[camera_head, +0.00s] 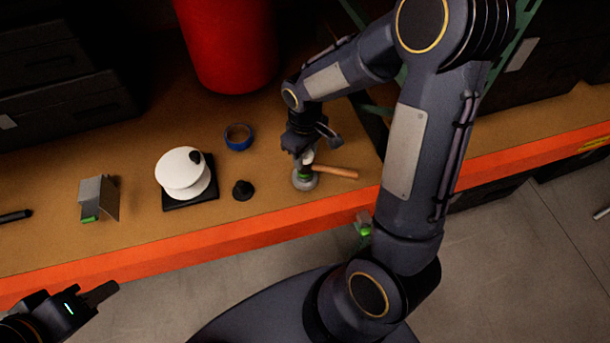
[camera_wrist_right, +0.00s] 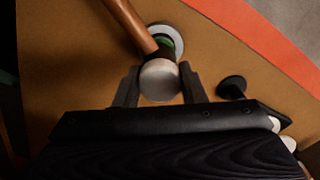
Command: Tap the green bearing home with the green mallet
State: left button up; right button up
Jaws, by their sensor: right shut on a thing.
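My right gripper (camera_head: 303,152) is above the bench, shut on the mallet's pale head (camera_wrist_right: 160,80), one finger on each side of it. The mallet's brown wooden handle (camera_head: 336,171) points right in the head view; it also shows at the top of the right wrist view (camera_wrist_right: 128,22). A grey round seat (camera_head: 306,184) lies flat on the bench under the mallet. A green part (camera_wrist_right: 176,45) shows between head and seat. I cannot tell whether it is the bearing or the mallet's face, or whether they touch. My left gripper (camera_head: 101,293) is off the bench at lower left; its opening is unclear.
On the brown bench (camera_head: 255,205) a black cone-shaped piece (camera_head: 242,190), blue tape roll (camera_head: 238,137), white rounded object (camera_head: 184,172) and grey bracket (camera_head: 97,197) stand left of the seat. A red bin (camera_head: 228,45) stands behind. An orange beam (camera_head: 220,240) edges the front.

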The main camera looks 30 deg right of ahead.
jog(key=shift+r, duration=0.5)
notch_tip(320, 180, up, 5)
jog(key=p, duration=0.4)
jog(key=shift+r, duration=0.1)
